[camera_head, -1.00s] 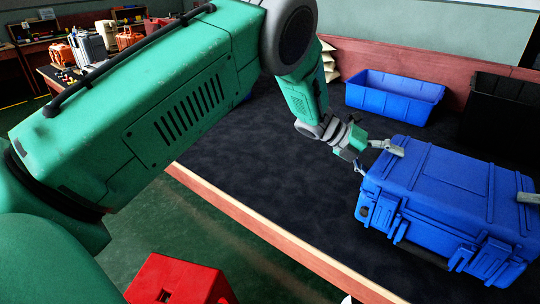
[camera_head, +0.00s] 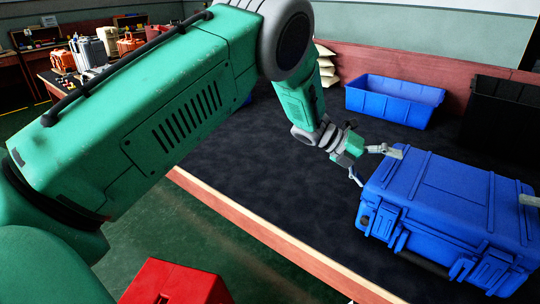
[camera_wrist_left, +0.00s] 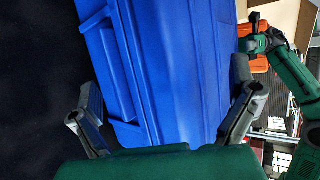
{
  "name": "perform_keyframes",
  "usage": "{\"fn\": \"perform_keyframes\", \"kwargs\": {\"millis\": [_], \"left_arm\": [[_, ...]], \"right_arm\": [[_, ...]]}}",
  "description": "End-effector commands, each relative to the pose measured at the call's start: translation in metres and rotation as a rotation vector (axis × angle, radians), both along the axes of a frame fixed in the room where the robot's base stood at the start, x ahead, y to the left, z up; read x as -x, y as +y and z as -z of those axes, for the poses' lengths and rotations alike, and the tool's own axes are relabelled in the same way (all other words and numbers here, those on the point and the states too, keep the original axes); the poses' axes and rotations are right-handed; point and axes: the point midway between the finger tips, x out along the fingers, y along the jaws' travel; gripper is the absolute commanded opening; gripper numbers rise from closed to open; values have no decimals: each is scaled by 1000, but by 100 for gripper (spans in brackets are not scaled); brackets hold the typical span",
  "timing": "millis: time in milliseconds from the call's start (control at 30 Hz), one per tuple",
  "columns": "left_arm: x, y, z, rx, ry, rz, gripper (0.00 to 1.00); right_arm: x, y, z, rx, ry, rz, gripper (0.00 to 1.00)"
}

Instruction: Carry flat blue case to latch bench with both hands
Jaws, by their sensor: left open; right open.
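The flat blue case (camera_head: 450,205) lies on the dark bench top at the right of the head view, lid up, latches on its near side. It fills the middle of the left wrist view (camera_wrist_left: 165,75). My left gripper (camera_head: 376,165) is open at the case's left end, one finger over the top edge and one lower beside the end. Its spread fingers also show in the wrist view (camera_wrist_left: 165,125); contact is unclear. Of my right gripper, a fingertip (camera_head: 530,200) shows over the case's right side. It appears beyond the case in the wrist view (camera_wrist_left: 258,42).
A blue open bin (camera_head: 395,100) and a black bin (camera_head: 500,110) stand behind the case. Pale stacked bags (camera_head: 325,65) are at the back. A red box (camera_head: 175,283) stands low in front. The bench top left of the case is clear.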

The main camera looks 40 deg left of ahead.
Motion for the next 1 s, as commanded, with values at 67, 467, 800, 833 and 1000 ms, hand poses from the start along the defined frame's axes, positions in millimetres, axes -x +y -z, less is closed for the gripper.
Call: {"fn": "perform_keyframes", "kwargs": {"millis": [67,467,800,833,1000], "left_arm": [[5,13,-9,0,-1,-4,100],[37,73,-46,1,-3,-1,100],[43,84,-52,1,0,3,100],[43,84,-52,1,0,3,100],[43,83,-52,2,-1,2,100]], "right_arm": [[0,-1,0,1,0,1,100],[0,-1,0,2,0,1,100],[-1,-18,-10,2,-2,3,100],[-1,-23,-13,2,-2,3,100],[-1,-55,-32,3,-3,4,100]]}}
